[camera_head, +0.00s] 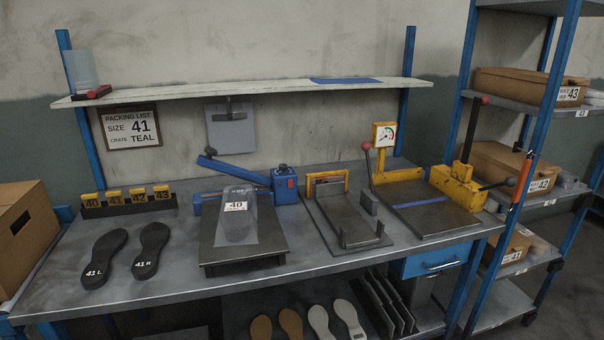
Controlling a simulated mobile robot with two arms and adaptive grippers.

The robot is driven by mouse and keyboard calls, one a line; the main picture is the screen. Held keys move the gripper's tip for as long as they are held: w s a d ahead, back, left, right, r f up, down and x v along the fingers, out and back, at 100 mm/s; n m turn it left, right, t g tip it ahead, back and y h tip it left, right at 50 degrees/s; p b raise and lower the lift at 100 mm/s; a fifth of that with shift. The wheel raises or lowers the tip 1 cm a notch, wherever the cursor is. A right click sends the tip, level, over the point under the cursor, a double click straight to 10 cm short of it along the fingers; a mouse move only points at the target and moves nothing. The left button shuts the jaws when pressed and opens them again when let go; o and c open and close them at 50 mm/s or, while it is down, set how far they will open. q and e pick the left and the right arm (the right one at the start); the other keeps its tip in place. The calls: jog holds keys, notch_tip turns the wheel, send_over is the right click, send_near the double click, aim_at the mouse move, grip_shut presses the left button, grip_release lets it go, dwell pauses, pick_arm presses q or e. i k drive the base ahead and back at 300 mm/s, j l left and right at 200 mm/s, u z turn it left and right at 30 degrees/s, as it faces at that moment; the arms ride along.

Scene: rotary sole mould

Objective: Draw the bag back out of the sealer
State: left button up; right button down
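A clear bag (249,236) with a grey sole in it and a white label marked 40 lies flat on a dark platform (272,238) in the middle of the bench. Its far end reaches to the blue sealer (286,188) behind the platform. The sealer's blue lever arm (232,170) slants up to the left, above the bag's far end. I cannot tell how far the bag's end goes between the jaws. Neither of my grippers is in view.
Two black soles (104,255) marked 41 L and 41 R lie at the left, before a rack of yellow size blocks (138,199). A metal fixture (345,212) and a yellow press (455,186) stand to the right. A shelf (240,93) hangs above. Cartons (28,232) flank the bench.

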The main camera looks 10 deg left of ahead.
aim_at(237, 221)
jog(key=u, duration=0.35)
jog(key=i+l+u, duration=0.25)
jog(key=u, duration=0.25)
jog(key=i+l+u, duration=0.2)
jog(key=l+u, duration=0.3)
